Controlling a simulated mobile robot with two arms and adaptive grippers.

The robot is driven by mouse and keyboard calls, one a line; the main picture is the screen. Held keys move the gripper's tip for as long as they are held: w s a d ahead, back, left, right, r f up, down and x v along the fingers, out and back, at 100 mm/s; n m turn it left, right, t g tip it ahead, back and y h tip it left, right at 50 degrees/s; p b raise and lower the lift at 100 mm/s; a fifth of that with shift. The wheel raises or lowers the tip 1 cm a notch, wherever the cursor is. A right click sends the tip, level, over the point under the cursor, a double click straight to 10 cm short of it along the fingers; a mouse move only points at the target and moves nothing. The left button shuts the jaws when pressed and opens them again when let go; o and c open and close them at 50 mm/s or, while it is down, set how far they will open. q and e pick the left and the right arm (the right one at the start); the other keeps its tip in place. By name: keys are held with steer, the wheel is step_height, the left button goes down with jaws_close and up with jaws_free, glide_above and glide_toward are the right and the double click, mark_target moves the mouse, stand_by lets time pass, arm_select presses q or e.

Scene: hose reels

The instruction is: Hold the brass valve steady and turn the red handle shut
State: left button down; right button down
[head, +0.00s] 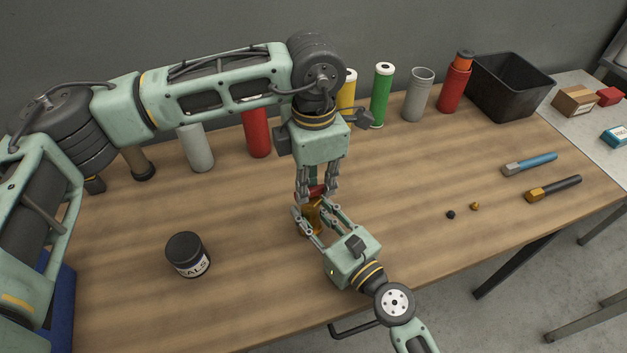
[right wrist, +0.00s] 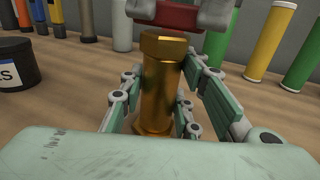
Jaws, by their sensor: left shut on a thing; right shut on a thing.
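The brass valve (head: 313,211) stands upright on the wooden table, a gold body with a hexagonal top in the right wrist view (right wrist: 161,88). The red handle (right wrist: 172,16) sits at its top; in the head view only a sliver of the handle (head: 316,190) shows. My left gripper (head: 317,188) points straight down and is shut on the red handle. My right gripper (head: 308,219) reaches in from the front right, low and slanted, and is shut on the valve body, one finger on each side. The valve's foot is partly hidden by the fingers.
A black SEALS jar (head: 188,255) stands to the left. Several coloured cylinders and a black bin (head: 511,86) line the back. Two hose fittings, blue (head: 530,164) and black (head: 554,188), and two small nuts lie at right.

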mark_target(313, 188)
arm_select(q)
steer(key=shift+a, duration=0.1)
stand_by(0.3)
steer(key=c, duration=1.8)
jaws_free()
steer(key=shift+r, duration=0.1)
step_height(313, 188, up, 12)
arm_select(e)
steer(key=c, duration=1.2)
jaws_free()
